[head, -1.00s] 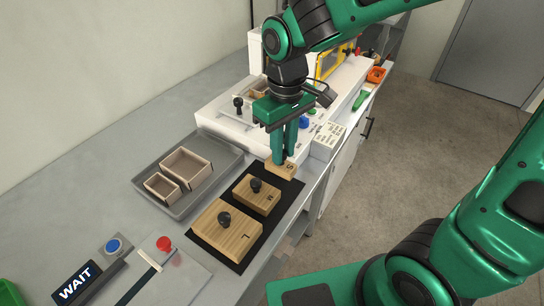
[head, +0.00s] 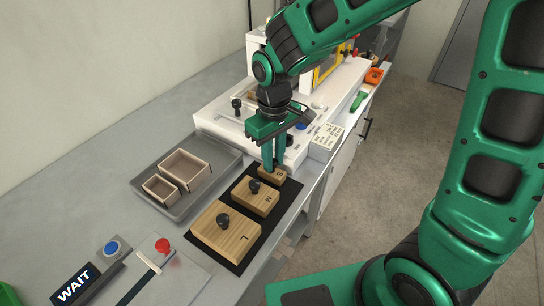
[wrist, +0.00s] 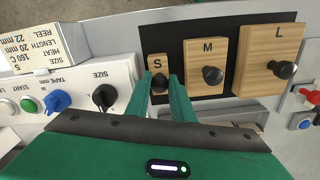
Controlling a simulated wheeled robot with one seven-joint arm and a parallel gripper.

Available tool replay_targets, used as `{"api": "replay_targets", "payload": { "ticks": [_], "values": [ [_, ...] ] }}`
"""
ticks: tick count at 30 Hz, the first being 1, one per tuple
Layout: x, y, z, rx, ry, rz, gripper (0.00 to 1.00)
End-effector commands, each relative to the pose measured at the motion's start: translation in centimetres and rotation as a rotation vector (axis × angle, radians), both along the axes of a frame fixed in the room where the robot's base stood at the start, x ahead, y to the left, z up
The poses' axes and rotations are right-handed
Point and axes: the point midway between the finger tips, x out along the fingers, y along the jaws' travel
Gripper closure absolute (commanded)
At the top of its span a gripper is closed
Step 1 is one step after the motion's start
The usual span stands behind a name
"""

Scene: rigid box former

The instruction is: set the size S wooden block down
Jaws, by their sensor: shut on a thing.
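The size S wooden block (head: 273,174) is the smallest block, at the far end of the black mat (head: 233,262). It also shows in the wrist view (wrist: 157,62), upright, with its S letter readable. My gripper (head: 274,167) points down over it and is shut on its dark knob, which the fingers (wrist: 163,88) partly cover. The block is at the mat's level or very close to it; I cannot tell whether its underside touches. The size M block (head: 263,203) and the larger L block (head: 236,240) stand beside it in a row, each with a black knob.
A grey tray (head: 172,214) with two open boxes (head: 185,168) lies left of the mat. The white machine (head: 222,124) with knobs stands just behind. A red button (head: 162,245), a blue button (head: 111,249) and a WAIT display (head: 75,286) are at the front left.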

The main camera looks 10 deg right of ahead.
Motion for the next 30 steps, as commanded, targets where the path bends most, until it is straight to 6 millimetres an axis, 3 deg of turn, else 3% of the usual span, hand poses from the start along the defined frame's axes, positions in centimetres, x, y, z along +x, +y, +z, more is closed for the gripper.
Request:
{"api": "replay_targets", "payload": {
  "ticks": [4, 5, 6, 7, 19, 23, 30],
  "values": [
    [0.0, 0.0, -0.3, 0.0, 0.0, 0.0, 1.0],
    [0.0, 0.0, -0.2, 0.0, 0.0, 0.0, 0.72],
    [0.0, 0.0, -0.2, 0.0, 0.0, -0.001, 0.62],
    [0.0, 0.0, -0.2, 0.0, 0.0, -0.001, 0.6],
    [0.1, -0.1, 0.6, 0.002, -0.003, -0.002, 0.6],
    [0.2, -0.1, 2.4, 0.002, -0.006, -0.003, 0.6],
    [0.1, -0.1, 7.3, 0.002, -0.006, -0.002, 0.6]
  ]
}}
